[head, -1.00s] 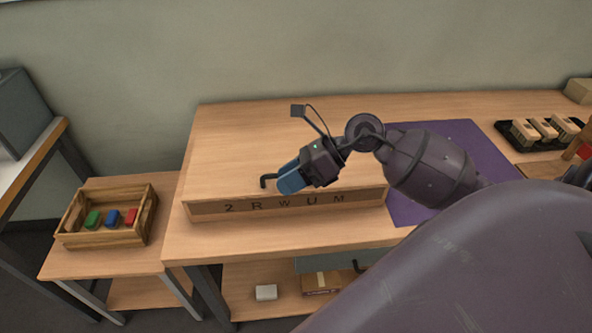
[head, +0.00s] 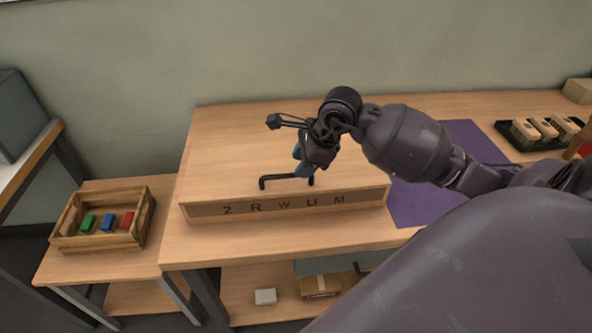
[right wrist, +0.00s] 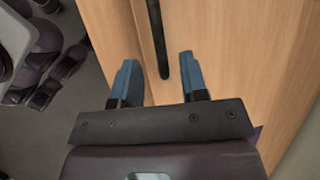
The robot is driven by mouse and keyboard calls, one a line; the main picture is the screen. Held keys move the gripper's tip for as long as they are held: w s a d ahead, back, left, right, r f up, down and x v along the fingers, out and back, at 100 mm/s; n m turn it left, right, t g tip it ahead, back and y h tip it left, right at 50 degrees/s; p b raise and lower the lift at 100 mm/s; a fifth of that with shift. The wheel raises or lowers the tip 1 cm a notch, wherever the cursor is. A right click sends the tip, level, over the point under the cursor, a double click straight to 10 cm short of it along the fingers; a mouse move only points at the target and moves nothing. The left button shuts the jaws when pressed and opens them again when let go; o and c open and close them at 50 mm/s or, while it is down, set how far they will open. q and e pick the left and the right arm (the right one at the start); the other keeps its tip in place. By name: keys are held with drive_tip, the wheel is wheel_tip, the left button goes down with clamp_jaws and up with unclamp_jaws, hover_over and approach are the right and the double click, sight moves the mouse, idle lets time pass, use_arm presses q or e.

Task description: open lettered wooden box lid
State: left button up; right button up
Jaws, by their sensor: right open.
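My right gripper (head: 303,171) is over the right part of the handle, blue fingers pointing down. In the right wrist view the fingers (right wrist: 159,72) are open, with the handle (right wrist: 157,35) running between them. Nothing shows them clamped on it. My left gripper is in neither view.
A purple mat (head: 412,205) lies right of the box, under my right arm. A dark tray (head: 510,130) with wooden brushes is at the far right. A wooden crate (head: 92,242) with coloured blocks stands on a lower table at left. A wall is behind.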

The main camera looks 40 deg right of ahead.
drive_tip(key=shift+x, duration=1.8)
clamp_jaws()
